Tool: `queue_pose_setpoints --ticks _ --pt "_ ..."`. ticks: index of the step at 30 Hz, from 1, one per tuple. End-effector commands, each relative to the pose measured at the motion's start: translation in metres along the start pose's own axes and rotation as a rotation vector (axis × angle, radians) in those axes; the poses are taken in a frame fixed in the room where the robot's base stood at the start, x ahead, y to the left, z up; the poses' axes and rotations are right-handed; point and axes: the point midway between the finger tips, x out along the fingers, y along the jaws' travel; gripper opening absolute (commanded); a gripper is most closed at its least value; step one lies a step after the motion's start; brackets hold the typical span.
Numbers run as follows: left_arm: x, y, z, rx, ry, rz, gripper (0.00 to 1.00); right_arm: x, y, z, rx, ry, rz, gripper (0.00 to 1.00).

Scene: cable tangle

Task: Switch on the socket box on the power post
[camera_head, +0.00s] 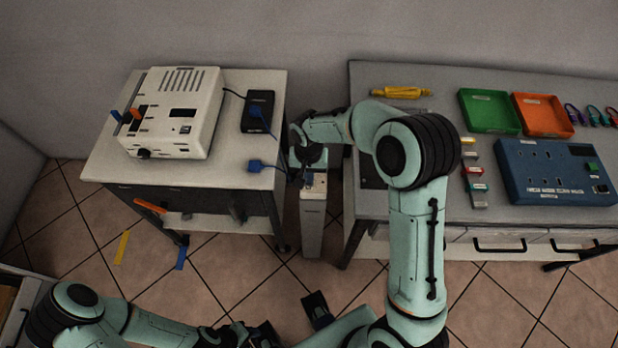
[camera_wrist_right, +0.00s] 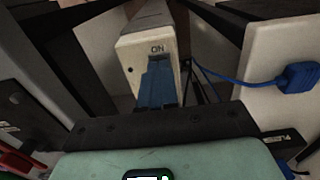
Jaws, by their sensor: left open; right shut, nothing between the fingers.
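The power post (camera_head: 312,228) stands upright in the gap between the two tables. Its pale socket box (camera_head: 317,186) is on top, partly hidden by my right gripper (camera_head: 305,179). In the right wrist view, the socket box (camera_wrist_right: 131,50) shows a face with the label ON. My right gripper's blue fingers (camera_wrist_right: 159,68) are together and empty, with their tips just below that label. They cover the part of the face under it, so I cannot tell whether they touch it or how the switch stands. My left gripper (camera_head: 290,325) is open, low at the bottom of the head view.
A blue plug (camera_head: 256,166) lies at the left table's edge beside the post, its cord running toward the post. A white device (camera_head: 172,112) and black adapter (camera_head: 258,110) stand on that table. The right table holds a green tray (camera_head: 489,111), an orange tray (camera_head: 543,115) and a blue panel (camera_head: 555,172).

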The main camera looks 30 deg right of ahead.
Motion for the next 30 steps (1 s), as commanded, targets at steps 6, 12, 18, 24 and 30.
queue_pose_setpoints --ticks 6,12,18,24,30 --pt "0.003 -0.001 0.0 0.0 -0.001 0.0 0.43 0.004 0.0 0.0 0.0 0.0 0.0 0.0" --pt "0.005 -0.002 0.001 -0.001 -0.002 -0.001 0.43 0.007 0.0 0.0 0.0 0.0 0.0 0.0" --pt "0.005 -0.002 0.001 -0.001 -0.002 -0.001 0.43 0.007 0.0 0.0 0.0 0.0 0.0 0.0" --pt "-0.003 0.001 0.0 0.0 0.001 0.0 0.43 -0.005 0.0 0.0 0.0 0.001 0.0 0.0" --pt "-0.014 0.006 -0.002 0.002 0.006 0.002 0.43 -0.022 0.0 -0.001 0.0 0.001 -0.001 0.0"
